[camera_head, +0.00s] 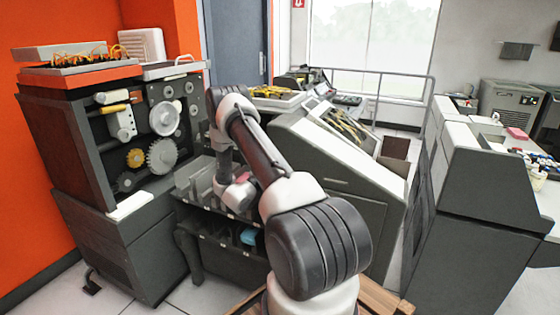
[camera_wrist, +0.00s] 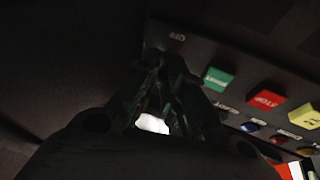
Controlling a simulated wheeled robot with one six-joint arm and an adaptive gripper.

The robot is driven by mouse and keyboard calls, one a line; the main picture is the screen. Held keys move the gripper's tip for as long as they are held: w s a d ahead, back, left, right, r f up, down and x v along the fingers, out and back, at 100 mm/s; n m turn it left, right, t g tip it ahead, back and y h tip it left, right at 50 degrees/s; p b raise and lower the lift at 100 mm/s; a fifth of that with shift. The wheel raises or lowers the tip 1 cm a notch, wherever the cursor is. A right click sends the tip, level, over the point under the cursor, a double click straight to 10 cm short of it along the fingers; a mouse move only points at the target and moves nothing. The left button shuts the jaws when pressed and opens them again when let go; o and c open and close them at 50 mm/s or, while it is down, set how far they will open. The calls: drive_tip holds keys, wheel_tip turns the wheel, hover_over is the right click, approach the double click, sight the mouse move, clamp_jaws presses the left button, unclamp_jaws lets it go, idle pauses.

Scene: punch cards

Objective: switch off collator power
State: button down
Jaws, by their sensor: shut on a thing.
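In the wrist view, a dark control panel (camera_wrist: 230,45) fills the upper right. It bears an OFF label, a green START button (camera_wrist: 217,79), a red STOP button (camera_wrist: 265,98) and a yellow button (camera_wrist: 304,116). My gripper (camera_wrist: 165,65) is at the panel's left end, just below the OFF label. Its fingers are close together on the power switch, which is hidden between the fingertips. A bright white patch shows between the finger links. In the head view, my arm bends down toward the dark machine with shelves (camera_head: 215,240); the fingers are hidden there.
A geared machine (camera_head: 125,140) stands at left by the orange wall. A grey sloped-top machine (camera_head: 345,155) stands close at the right of my arm. Another cabinet (camera_head: 470,200) is farther right. A railing (camera_head: 400,73) runs behind.

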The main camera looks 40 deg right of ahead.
drive_tip(key=shift+w, duration=0.1)
idle(0.3)
drive_tip(key=c, duration=1.4)
unclamp_jaws()
drive_tip(key=v, duration=1.2)
